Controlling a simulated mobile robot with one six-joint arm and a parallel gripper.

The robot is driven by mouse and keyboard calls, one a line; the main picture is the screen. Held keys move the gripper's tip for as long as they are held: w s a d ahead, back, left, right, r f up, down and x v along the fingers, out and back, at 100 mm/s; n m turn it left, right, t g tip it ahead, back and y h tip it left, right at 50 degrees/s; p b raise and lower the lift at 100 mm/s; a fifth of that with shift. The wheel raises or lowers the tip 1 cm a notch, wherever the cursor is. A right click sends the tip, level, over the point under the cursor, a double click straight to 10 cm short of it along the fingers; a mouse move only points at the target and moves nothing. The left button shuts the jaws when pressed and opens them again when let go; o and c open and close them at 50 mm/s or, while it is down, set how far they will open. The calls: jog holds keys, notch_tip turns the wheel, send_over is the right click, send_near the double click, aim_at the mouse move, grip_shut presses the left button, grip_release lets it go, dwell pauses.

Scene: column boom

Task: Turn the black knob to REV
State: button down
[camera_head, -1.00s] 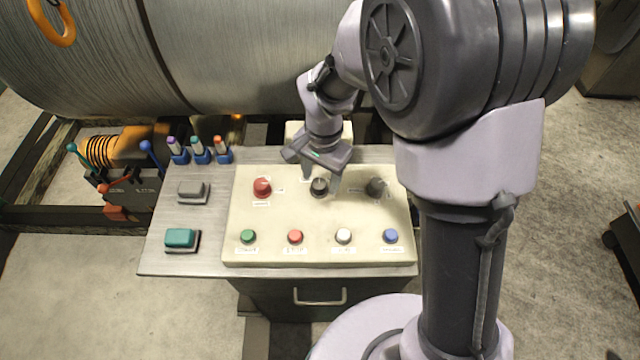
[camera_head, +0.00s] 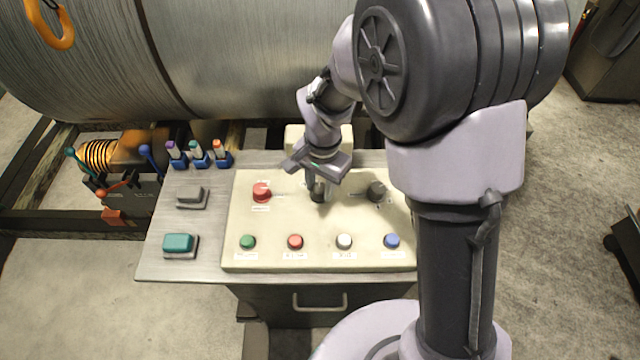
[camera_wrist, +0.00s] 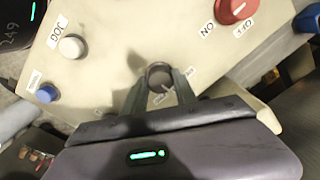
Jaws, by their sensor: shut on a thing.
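The black knob (camera_head: 318,194) is in the top row of the cream control panel (camera_head: 290,218), between a red knob and a grey knob. My gripper (camera_head: 319,184) is over it from above, its fingers on either side of the knob. In the wrist view the knob (camera_wrist: 160,76) sits between the two fingertips of my gripper (camera_wrist: 161,82), which is shut on it. A pale mark shows on the knob's face. Small labels lie around it, but they are too small or blurred to read surely, and fingers partly cover them.
A red knob (camera_head: 261,191) is left of the black knob and a dark grey knob (camera_head: 376,191) is right. Green (camera_head: 248,242), red (camera_head: 295,242), white (camera_head: 344,241) and blue (camera_head: 391,241) buttons line the front. Several capped holders stand at the back left.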

aim_at(322, 187)
jog(key=n+p, duration=0.1)
jog(key=n, duration=0.4)
jog(key=shift+r, duration=0.1)
jog(key=shift+w+n+p, duration=0.1)
jog(key=shift+n+p, duration=0.65)
jog(key=shift+n, duration=1.05)
jog(key=c, duration=1)
grip_release()
notch_tip(322, 187, up, 17)
jog(key=p, duration=0.5)
jog(key=shift+d+r+p, duration=0.15)
jog(key=shift+d+p, duration=0.1)
jog(key=shift+p, duration=0.15)
